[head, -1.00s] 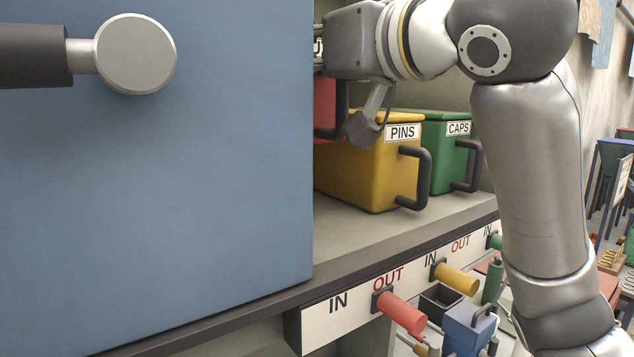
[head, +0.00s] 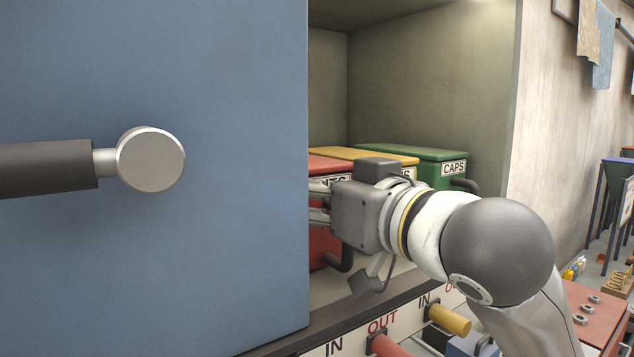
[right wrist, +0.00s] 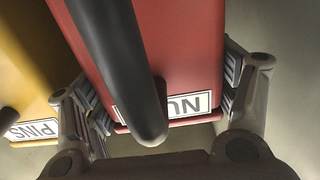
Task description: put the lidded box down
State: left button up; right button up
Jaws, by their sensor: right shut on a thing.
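The lidded box is red (head: 324,246) and partly hidden behind the blue panel's edge and my right gripper. My right gripper (head: 318,203) is shut on it. In the right wrist view the red box (right wrist: 190,50) sits between the two fingers (right wrist: 160,95), with a dark handle and a partly covered label facing me. The box is inside the cabinet, in front of the yellow PINS box. Its underside is hidden, so I cannot tell whether it touches the shelf. My left gripper is not in view.
A yellow box (head: 372,155) and a green CAPS box (head: 428,154) stand behind the red one. Red and yellow (head: 449,319) pegs stick out below the shelf edge.

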jog(key=shift+a+f, duration=0.1)
jog(key=o, duration=1)
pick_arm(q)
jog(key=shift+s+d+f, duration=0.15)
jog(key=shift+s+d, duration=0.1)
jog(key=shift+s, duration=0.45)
pick_arm(e)
jog(key=shift+o, duration=0.4)
pick_arm(q)
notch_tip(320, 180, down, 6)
jog(key=b, duration=0.6)
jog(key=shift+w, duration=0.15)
pick_arm(e)
jog(key=v, duration=1.2)
